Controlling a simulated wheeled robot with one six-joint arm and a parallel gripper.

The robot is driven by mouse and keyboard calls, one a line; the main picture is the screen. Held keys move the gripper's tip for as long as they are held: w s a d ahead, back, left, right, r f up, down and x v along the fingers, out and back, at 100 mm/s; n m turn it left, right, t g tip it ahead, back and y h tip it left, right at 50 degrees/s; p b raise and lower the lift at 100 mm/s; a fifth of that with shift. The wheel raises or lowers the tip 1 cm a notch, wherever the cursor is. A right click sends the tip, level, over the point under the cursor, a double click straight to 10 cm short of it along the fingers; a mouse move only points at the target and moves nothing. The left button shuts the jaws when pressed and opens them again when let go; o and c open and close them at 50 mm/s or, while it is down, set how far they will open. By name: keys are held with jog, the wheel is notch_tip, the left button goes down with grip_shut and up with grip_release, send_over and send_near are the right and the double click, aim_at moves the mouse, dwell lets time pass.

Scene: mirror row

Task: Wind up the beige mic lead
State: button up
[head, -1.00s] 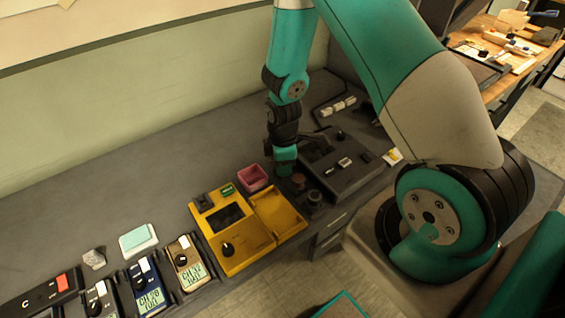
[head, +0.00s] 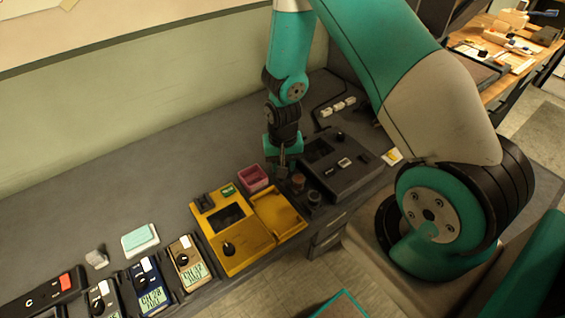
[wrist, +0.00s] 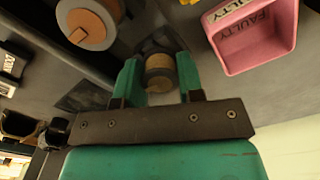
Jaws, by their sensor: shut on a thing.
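My gripper (head: 283,170) points down at the desk between the pink bin (head: 254,178) and a brown-topped reel (head: 298,182). In the wrist view its two teal fingers (wrist: 158,62) are shut on a small round reel or knob with tan and dark grey bands (wrist: 159,74). The larger brown-topped reel with a tan tab also shows in the wrist view (wrist: 88,25), at upper left. I cannot make out a loose beige lead or its end. The held piece is mostly hidden in the head view.
A yellow tester (head: 232,240) lies left of the reels, and a dark device (head: 343,165) lies behind them to the right. A dark reel (head: 314,198) stands near the front edge. Meters (head: 187,262) line the lower left. The desk behind the bin is clear.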

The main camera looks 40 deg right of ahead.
jog(key=o, duration=0.7)
jog(key=shift+o, duration=0.2)
jog(key=shift+r, duration=0.15)
notch_tip(320, 180, up, 17)
jog(key=b, duration=0.1)
jog(key=s+a+r+n+y, duration=0.2)
jog(key=s+a+r+n, duration=0.4)
jog(key=s+a, duration=0.2)
jog(key=s+a+r+n+y, duration=0.2)
jog(key=s+a+r+n, duration=0.4)
jog(key=s, duration=0.5)
jog(key=a+r, duration=0.1)
jog(key=a, duration=0.1)
jog(key=shift+a+r+n, duration=0.25)
jog(key=shift+a+n, duration=0.05)
